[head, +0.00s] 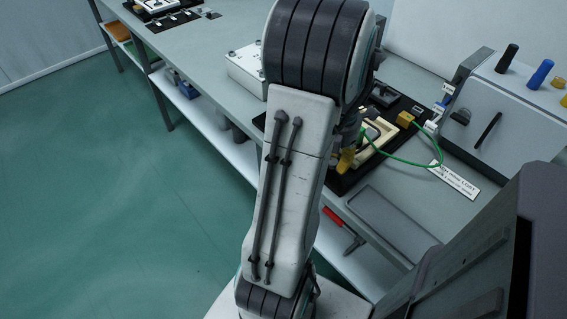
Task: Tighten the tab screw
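My arm stands across the middle of the head view and hides part of the fixture. My gripper (350,132) is partly visible behind the arm, low over the fixture; its fingertips are not clear. A yellow piece (346,160) shows just below it; I cannot tell whether they touch. The fixture is a cream frame (385,138) on a black mat (346,184). A green cable (410,163) loops from the fixture past a yellow block (405,118). I cannot make out the tab screw; it is too small or hidden.
A grey box with coloured knobs (515,98) stands at the right of the bench. A white-grey metal block (248,70) lies left of my arm. A red-handled tool (335,217) is on the shelf below. The green floor at left is clear.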

